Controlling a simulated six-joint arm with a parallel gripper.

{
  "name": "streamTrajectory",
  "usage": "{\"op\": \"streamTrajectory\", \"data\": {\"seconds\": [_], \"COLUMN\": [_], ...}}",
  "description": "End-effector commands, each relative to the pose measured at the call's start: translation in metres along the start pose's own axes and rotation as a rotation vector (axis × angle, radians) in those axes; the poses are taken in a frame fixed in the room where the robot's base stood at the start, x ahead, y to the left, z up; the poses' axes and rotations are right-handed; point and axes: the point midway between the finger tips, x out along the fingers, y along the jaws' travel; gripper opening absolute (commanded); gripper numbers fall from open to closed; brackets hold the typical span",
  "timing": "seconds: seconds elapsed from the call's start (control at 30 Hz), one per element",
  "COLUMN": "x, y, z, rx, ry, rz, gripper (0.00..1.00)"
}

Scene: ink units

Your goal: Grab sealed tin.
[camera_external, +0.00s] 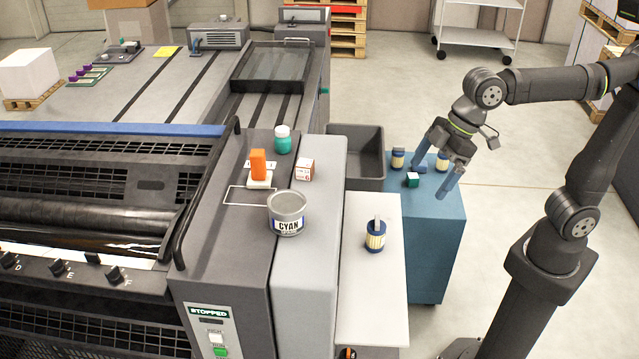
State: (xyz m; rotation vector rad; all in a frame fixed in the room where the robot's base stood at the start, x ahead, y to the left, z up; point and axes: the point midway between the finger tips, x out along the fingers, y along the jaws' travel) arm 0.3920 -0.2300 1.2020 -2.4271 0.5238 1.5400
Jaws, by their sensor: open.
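A grey tin labelled CYAN (287,222) stands on the light grey press cover; I cannot tell whether its grey top is a lid. Small blue-and-cream tins stand elsewhere: one (376,238) on the white side shelf with a grey upright piece on top, one (398,158) at the back of the blue cabinet, and one (442,161) partly behind my gripper. Which of them is sealed is unclear.
The blue cabinet (432,240) stands beside a dark open bin (360,180). A teal jar (282,141), an orange object (258,164) and a small white-and-red box (304,170) stand on the press. The white shelf (372,295) is mostly clear.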

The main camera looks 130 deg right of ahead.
Motion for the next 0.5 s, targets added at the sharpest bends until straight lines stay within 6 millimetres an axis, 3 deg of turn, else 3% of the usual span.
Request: {"op": "streamTrajectory", "data": {"seconds": [0.03, 0.2, 0.5], "x": [0.004, 0.019, 0.06], "y": [0.008, 0.036, 0.093], "z": [-0.02, -0.081, -0.168], "rx": [0.002, -0.002, -0.012], "ry": [-0.003, -0.011, -0.019], "rz": [0.0, -0.003, -0.011], "gripper": [1.0, 1.0, 1.0]}}
